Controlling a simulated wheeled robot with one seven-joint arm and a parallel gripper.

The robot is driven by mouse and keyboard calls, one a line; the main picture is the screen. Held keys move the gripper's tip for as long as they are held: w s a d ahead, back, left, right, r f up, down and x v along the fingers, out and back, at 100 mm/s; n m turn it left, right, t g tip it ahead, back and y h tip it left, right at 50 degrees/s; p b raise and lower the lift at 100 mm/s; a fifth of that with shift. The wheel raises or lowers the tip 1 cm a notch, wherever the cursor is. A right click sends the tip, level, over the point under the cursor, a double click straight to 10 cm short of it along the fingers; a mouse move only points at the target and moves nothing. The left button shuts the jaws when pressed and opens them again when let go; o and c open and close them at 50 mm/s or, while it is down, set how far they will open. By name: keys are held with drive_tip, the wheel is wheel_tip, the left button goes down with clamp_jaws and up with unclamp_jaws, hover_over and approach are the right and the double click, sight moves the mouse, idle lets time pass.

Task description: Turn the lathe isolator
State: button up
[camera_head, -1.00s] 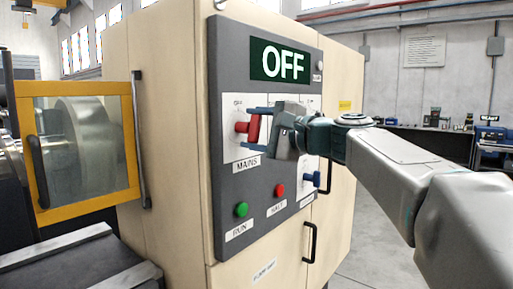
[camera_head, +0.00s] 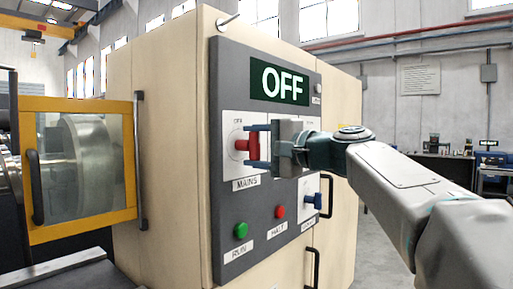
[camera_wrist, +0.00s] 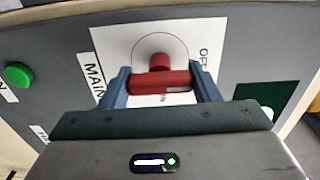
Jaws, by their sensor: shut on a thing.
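A red rotary handle (camera_head: 253,146) sticks out of the white plate marked MAINS on the grey panel (camera_head: 228,205). In the head view it stands about upright. My gripper (camera_head: 258,146) is shut on it, one blue finger at its upper end and one at its lower end. In the wrist view the red handle (camera_wrist: 160,84) lies across between the two blue fingers of my gripper (camera_wrist: 162,88), with its round hub behind. The display (camera_head: 279,83) above reads OFF. My gripper's palm hides part of the panel to the right.
A green RUN button (camera_head: 240,230) and a red HALT button (camera_head: 280,212) sit below. A blue handle (camera_head: 312,201) is at lower right, under my arm. A yellow-framed guard (camera_head: 80,170) stands left of the cream cabinet (camera_head: 165,130). Open floor shows at right.

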drive_tip(key=o, duration=1)
drive_tip(key=v, duration=1.3)
drive_tip(key=shift+s+d, duration=0.25)
drive_tip(key=shift+d, duration=0.05)
